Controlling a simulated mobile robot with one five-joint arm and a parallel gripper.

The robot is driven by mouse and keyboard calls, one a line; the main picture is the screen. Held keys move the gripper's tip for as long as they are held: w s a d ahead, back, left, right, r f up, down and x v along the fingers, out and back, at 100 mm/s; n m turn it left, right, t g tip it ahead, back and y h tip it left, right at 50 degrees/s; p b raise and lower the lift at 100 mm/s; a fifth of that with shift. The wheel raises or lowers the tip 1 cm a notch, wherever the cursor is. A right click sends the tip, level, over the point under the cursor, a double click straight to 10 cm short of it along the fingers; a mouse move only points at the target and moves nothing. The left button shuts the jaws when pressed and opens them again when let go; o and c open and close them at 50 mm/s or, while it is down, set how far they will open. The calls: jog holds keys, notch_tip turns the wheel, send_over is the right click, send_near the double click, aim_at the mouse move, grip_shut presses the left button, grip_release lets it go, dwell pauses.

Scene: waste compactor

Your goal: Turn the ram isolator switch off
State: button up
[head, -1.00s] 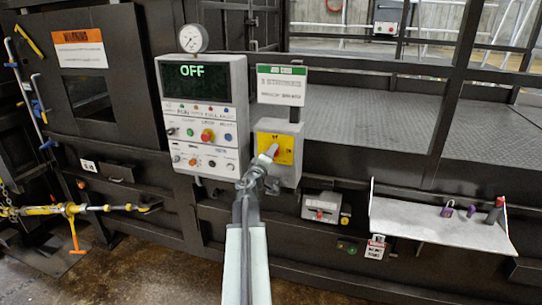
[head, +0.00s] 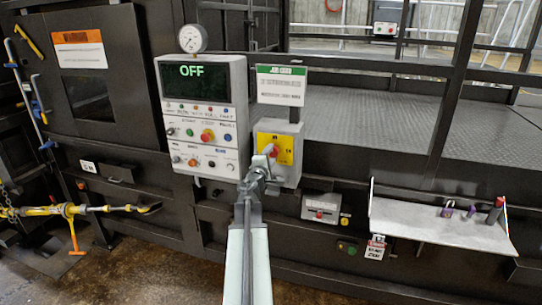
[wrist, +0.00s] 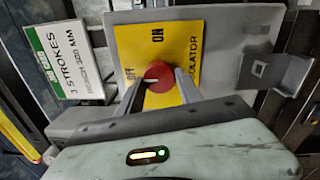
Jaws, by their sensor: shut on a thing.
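The ram isolator switch is a red rotary knob (head: 274,150) on a yellow plate (head: 286,146) on a grey box, right of the control panel. In the wrist view the red knob (wrist: 158,73) sits between the two fingers of my gripper (wrist: 161,84), which is shut on it. The yellow plate (wrist: 192,48) carries the words OFF, left of the knob, and ON, above it. A small pale mark shows on the knob's left part, toward OFF. In the head view my gripper (head: 266,162) partly hides the knob.
The control panel (head: 203,115) reads OFF on its display. A white sign (head: 281,85) hangs above the switch box. A metal bracket (wrist: 265,68) stands out beside the knob. A shelf (head: 430,222) with a purple padlock (head: 448,209) is at the right.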

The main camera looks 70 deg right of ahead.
dwell(0.3)
jog(key=o, duration=1.4)
jog(key=shift+c, duration=0.2)
jog(key=shift+a, duration=0.15)
jog(key=a, duration=0.7)
jog(key=shift+s+a+f, duration=0.2)
jog(key=shift+a+f, duration=0.05)
jog(key=shift+f, duration=0.05)
